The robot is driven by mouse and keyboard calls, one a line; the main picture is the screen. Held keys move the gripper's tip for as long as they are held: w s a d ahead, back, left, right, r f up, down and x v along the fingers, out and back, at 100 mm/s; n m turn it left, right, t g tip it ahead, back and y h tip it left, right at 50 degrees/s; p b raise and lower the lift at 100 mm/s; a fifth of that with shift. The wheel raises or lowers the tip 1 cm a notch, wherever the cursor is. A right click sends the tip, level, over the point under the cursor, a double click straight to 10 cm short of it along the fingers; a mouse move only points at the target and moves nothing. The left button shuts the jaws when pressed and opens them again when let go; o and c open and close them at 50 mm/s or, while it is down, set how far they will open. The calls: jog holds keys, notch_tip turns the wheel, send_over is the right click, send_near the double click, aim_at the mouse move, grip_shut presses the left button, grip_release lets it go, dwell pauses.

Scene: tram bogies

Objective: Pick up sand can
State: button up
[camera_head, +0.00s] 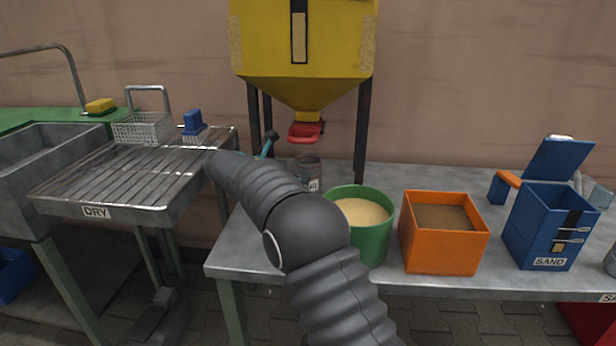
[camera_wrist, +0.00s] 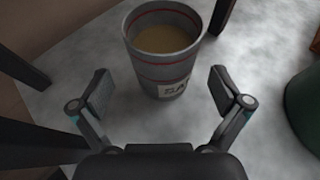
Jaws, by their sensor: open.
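The sand can (camera_wrist: 160,72) is a grey can with red bands, a pale label whose visible letters read "SA", and tan sand inside. It stands upright on the grey metal table. In the head view, the can (camera_head: 306,168) shows under the yellow hopper, partly hidden by my arm. My gripper (camera_wrist: 161,90) is open and empty. Its two fingers are spread in front of the can, one toward each side; I see no contact. In the head view, the gripper is mostly hidden behind my arm.
The yellow hopper (camera_head: 275,45) has a red outlet handle (camera_head: 306,131) above the can, with dark legs around. A green tub (camera_head: 372,245) of sand, an orange box (camera_head: 440,255) and a blue SAND box (camera_head: 535,240) stand to the right. A DRY rack (camera_head: 95,212) is left.

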jog(key=x, duration=0.5)
jog(key=shift+d, duration=0.15)
jog(key=shift+s, duration=0.1)
jog(key=c, duration=1.2)
